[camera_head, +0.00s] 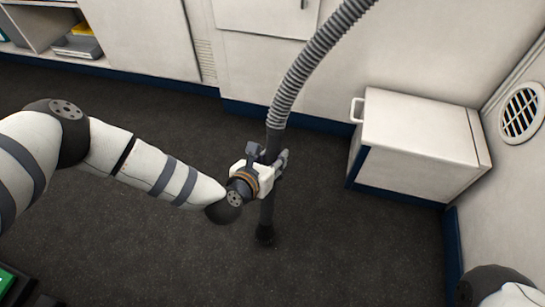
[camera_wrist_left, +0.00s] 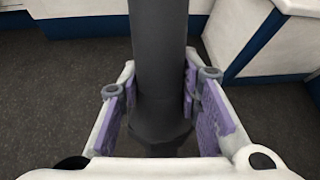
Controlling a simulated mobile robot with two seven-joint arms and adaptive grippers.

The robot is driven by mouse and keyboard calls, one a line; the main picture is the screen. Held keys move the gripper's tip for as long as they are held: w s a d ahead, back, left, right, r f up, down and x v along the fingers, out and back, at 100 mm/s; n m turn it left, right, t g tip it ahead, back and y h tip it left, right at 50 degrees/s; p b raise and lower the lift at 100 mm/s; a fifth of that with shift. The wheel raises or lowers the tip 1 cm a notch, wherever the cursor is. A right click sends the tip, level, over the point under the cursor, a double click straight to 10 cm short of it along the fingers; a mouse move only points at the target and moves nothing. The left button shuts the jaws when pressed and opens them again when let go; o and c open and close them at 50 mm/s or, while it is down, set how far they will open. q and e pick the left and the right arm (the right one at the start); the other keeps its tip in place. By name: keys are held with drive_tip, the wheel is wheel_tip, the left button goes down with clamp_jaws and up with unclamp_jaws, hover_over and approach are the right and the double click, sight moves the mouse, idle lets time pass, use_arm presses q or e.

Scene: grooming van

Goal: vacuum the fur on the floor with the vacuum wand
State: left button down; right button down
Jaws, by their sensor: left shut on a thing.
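The vacuum wand (camera_head: 266,212) is a dark tube that stands nearly upright in the head view, with a grey ribbed hose (camera_head: 308,62) rising from its top. My left gripper (camera_head: 276,165) is shut around the wand's upper part. In the left wrist view the wand (camera_wrist_left: 158,60) runs between the purple-padded fingers of my left gripper (camera_wrist_left: 160,105). The wand's lower end (camera_head: 265,236) is at or close to the dark floor (camera_head: 330,240); I cannot tell if it touches. I cannot make out any fur. A piece of my right arm shows at the lower right, its gripper out of view.
A white cabinet (camera_head: 420,135) with a handle stands at the right, beside a wall with a round vent (camera_head: 521,113). White cupboards (camera_head: 140,40) line the back, with open shelves (camera_head: 35,30) at the left. The floor around the wand looks clear.

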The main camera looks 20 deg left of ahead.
sight(273, 145)
use_arm(q)
drive_tip(key=shift+r, duration=0.15)
wheel_tip(273, 145, up, 5)
drive_tip(key=p, duration=0.3)
